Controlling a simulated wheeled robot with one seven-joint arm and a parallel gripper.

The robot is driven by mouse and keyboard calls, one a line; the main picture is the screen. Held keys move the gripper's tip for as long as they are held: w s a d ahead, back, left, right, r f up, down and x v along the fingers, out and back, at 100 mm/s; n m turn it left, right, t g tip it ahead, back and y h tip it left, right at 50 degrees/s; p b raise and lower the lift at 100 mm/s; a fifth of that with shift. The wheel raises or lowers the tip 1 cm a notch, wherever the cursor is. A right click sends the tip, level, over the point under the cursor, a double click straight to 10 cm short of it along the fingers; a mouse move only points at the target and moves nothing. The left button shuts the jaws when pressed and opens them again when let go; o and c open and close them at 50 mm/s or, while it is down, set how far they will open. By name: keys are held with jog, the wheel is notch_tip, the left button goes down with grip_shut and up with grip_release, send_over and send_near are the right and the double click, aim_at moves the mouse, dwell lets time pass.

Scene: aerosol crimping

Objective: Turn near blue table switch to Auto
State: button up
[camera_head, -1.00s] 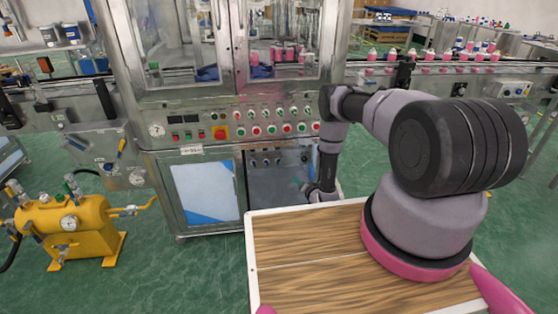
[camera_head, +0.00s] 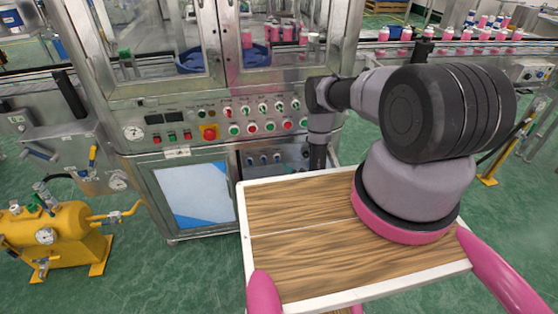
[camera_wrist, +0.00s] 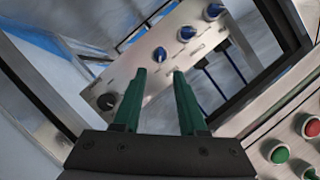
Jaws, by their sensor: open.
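The switch panel (camera_wrist: 150,65) crosses the wrist view on a slant. It bears three blue knobs: one nearest my fingers (camera_wrist: 160,54), a middle one (camera_wrist: 186,34) and a far one (camera_wrist: 213,11). A black knob (camera_wrist: 106,101) sits at its lower left end. The labels are too small to read. My gripper (camera_wrist: 156,73) is open and empty, its green fingers pointing at the panel near the closest blue knob, with no clear contact. In the head view the blue knobs (camera_head: 264,159) show small under the main button panel; my gripper is hidden behind my wooden top.
The main panel (camera_head: 215,120) has rows of red and green buttons; some show in the wrist view (camera_wrist: 280,155) at lower right. A metal frame surrounds an opening beside the knob panel. A yellow tank (camera_head: 60,235) stands at left. Green floor is clear between.

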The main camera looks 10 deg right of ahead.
aim_at(278, 160)
jog(key=x, duration=0.9)
jog(key=shift+a, duration=0.1)
jog(key=shift+r, duration=0.1)
grip_shut()
